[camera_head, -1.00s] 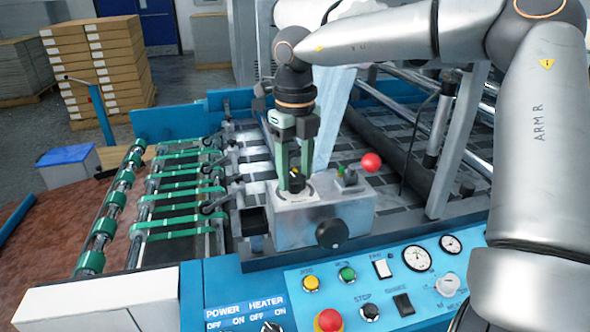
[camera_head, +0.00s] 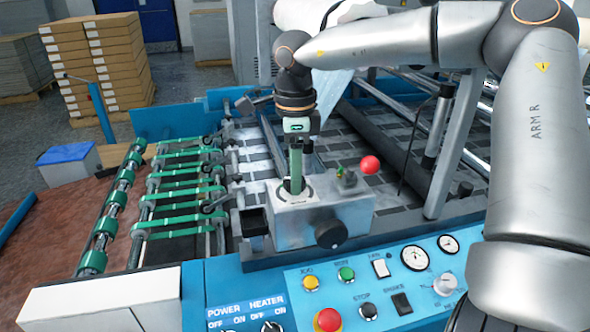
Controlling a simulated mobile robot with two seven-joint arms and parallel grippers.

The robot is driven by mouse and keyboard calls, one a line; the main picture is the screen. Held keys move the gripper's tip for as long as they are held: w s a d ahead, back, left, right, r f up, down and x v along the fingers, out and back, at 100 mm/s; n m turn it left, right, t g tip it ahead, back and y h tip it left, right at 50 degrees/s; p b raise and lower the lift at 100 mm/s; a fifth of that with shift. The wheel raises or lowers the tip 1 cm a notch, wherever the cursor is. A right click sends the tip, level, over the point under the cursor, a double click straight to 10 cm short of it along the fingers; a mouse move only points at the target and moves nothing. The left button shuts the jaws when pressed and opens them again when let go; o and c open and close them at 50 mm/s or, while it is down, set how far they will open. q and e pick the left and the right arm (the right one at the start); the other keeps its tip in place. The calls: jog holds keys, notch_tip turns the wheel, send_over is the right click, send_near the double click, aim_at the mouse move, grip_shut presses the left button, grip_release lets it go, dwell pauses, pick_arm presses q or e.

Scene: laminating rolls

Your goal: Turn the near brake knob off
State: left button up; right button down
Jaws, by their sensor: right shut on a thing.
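The near brake knob sits on top of a grey metal box (camera_head: 285,225), on a pale dial plate (camera_head: 293,200) with dark marks. My right gripper (camera_head: 295,185) points straight down over the plate and is shut on the knob. The green finger nearest the camera hides the knob and most of the other finger, so the knob's pointer direction cannot be read. My left gripper is not in view.
Beside the gripper stands a lever with a red ball (camera_head: 370,165). A black round knob (camera_head: 331,233) is on the box front. The blue control panel (camera_head: 375,285) lies in front. Green belts (camera_head: 180,200) run at left.

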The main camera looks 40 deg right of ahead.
jog(key=n+p, duration=0.1)
jog(key=n, duration=1.1)
jog(key=shift+p, duration=0.3)
jog(key=shift+w, duration=0.1)
jog(key=shift+c, duration=1.4)
grip_release()
notch_tip(320, 180, up, 13)
jog(key=shift+f, duration=0.2)
